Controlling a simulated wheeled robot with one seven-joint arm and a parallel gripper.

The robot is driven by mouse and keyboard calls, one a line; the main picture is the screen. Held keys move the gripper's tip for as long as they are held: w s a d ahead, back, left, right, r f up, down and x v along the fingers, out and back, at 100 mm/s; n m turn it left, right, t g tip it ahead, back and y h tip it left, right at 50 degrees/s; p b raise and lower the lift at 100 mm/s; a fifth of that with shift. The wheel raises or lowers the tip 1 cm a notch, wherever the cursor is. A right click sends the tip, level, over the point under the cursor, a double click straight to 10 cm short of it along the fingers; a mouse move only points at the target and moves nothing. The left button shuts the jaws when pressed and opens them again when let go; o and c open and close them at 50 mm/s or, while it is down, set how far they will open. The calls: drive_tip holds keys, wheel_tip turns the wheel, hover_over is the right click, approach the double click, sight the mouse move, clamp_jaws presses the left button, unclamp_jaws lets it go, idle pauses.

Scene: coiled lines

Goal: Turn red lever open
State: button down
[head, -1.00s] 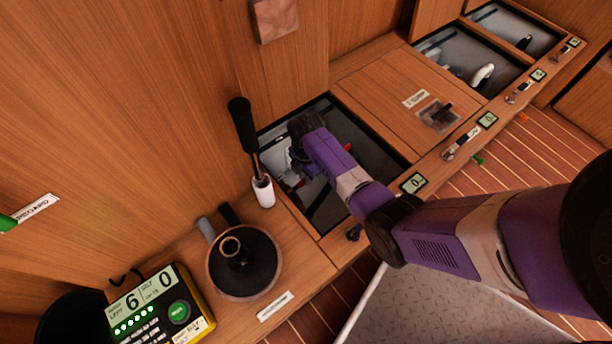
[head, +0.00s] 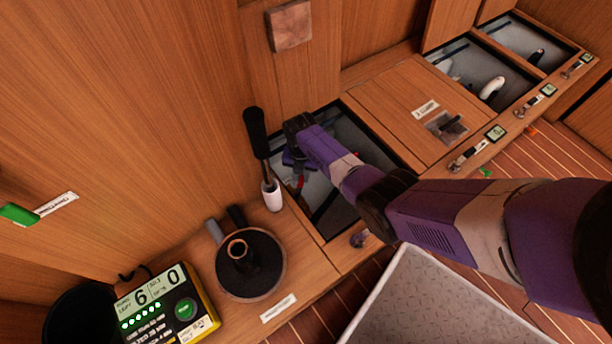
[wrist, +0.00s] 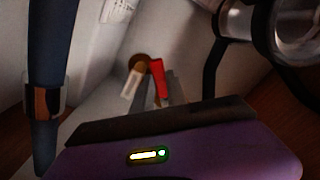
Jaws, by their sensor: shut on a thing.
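The red lever (wrist: 157,78) shows upright in the middle of the wrist view, in front of a round brown fitting (wrist: 138,61). My gripper (wrist: 153,97) is at the lever's lower end, with its fingers closed on it. The fingertips are small and dark here, and the lever's lower part is hidden by them and my gripper body. In the head view, my gripper (head: 298,160) reaches down into the open compartment (head: 345,215) nearest me. A bit of the red lever (head: 300,182) shows beside it.
A dark hose-like post (wrist: 50,75) stands left in the wrist view; a clear-and-metal fitting (wrist: 285,30) hangs at upper right. A black-handled lever (head: 256,133) rises beside the compartment. A round black-topped winch (head: 250,263) and a yellow-edged keypad box (head: 160,308) are at lower left.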

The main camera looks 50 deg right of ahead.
drive_tip(key=shift+w+a+n, duration=0.3)
drive_tip(key=shift+w+n, duration=0.25)
drive_tip(key=shift+n, duration=0.45)
drive_tip(key=c, duration=1.3)
unclamp_jaws()
drive_tip(key=shift+r+p, duration=2.25)
drive_tip(key=shift+r, duration=1.65)
